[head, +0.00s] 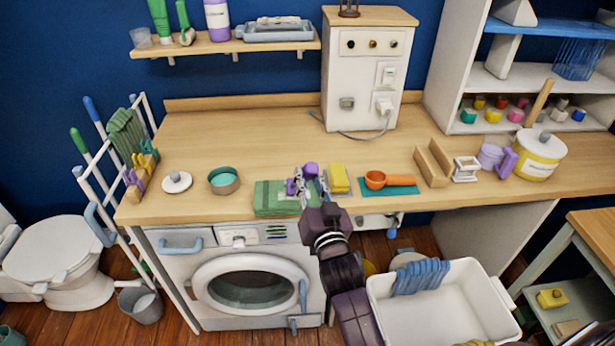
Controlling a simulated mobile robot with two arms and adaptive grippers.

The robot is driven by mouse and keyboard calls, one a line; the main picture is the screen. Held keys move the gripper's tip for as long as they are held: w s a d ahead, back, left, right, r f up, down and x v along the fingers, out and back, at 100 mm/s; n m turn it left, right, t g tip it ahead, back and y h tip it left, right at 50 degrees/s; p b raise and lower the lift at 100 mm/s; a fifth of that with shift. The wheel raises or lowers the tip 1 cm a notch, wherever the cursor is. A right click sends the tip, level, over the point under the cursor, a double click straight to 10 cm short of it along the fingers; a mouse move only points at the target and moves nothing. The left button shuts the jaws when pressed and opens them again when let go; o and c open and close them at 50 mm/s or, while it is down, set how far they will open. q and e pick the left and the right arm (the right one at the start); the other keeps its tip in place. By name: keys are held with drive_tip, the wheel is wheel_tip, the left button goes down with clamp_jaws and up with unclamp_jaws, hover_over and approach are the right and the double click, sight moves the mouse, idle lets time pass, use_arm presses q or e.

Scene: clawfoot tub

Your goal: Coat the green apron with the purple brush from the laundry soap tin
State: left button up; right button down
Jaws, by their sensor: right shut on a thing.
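A folded green cloth, which looks like the green apron (268,203), lies flat at the front edge of the wooden worktop. My right gripper (307,186) comes up from below and is over the apron's right end. It is shut on the purple brush (311,169), whose purple parts show around the fingers. The fingers hide much of the brush, and I cannot tell whether it touches the apron. A round open tin with teal contents, apparently the laundry soap tin (224,190), stands left of the apron. My left gripper is out of view.
A white lid (177,182) lies left of the tin. A yellow sponge (339,178) and an orange scoop (390,181) on a teal mat lie right of my gripper. A white tub (440,305) stands below right. The worktop behind the apron is clear.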

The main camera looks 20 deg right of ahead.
drive_tip(key=shift+s+a+f+m, duration=0.15)
drive_tip(key=shift+a+f+m, duration=0.05)
drive_tip(key=shift+m, duration=0.1)
idle(0.5)
drive_tip(key=shift+d+f+p, duration=0.1)
drive_tip(key=shift+d+p, duration=0.25)
drive_tip(key=shift+d, duration=0.2)
drive_tip(key=shift+d+r, duration=0.1)
drive_tip(key=shift+r, duration=0.15)
drive_tip(key=shift+d+r+p, duration=0.1)
drive_tip(key=shift+d+p, duration=0.3)
drive_tip(key=shift+d, duration=0.35)
drive_tip(key=shift+a, duration=0.1)
idle(0.3)
